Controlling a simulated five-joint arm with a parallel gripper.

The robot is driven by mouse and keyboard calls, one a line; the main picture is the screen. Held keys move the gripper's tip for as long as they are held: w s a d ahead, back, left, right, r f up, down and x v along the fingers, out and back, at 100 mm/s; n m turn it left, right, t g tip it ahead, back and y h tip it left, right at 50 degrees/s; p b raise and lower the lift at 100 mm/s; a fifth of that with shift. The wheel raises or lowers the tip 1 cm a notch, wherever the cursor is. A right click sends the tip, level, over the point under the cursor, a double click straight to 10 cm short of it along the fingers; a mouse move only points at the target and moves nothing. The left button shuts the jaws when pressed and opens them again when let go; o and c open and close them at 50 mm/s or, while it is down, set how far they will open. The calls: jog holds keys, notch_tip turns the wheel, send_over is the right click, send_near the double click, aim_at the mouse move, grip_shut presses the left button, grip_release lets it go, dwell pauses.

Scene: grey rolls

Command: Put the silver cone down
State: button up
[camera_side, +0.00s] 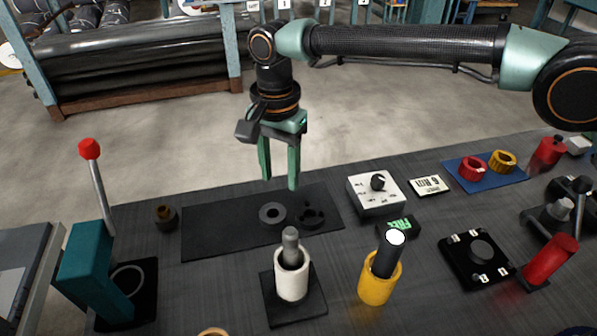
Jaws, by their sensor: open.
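My gripper (279,180) hangs pointing down above the dark mat (215,228), with its two green fingers apart and nothing between them. I cannot surely tell which thing is the silver cone. A silver-grey, slightly tapered piece (560,208) stands in a dark fixture at the right, far from my gripper. A grey rounded peg (290,240) stands upright in a white cup (291,282) on a black square plate, in front of my gripper.
A grey ring (272,213) and a dark notched ring (311,215) lie on the mat below. A yellow cup (378,288) holds a black cylinder with a lit top. A white dial box (377,193) stands right of the mat. A red-knobbed lever (97,180) rises at left. The mat's left part is clear.

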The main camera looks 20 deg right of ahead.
jog(key=d+r+n+t+y, duration=0.1)
jog(key=d+r+n, duration=0.1)
jog(key=d+r, duration=0.7)
jog(key=d+r+n+t, duration=0.2)
jog(key=d+r, duration=0.3)
jog(key=d, duration=0.8)
jog(key=s+d+f+n+t, duration=0.1)
jog(key=s+d+n, duration=0.1)
jog(key=s+d, duration=0.5)
jog(key=s+d+f+n+t+h, duration=0.1)
jog(key=s+d+n, duration=0.1)
jog(key=s+d, duration=0.5)
jog(key=shift+d+f+t, duration=0.3)
jog(key=shift+d, duration=0.5)
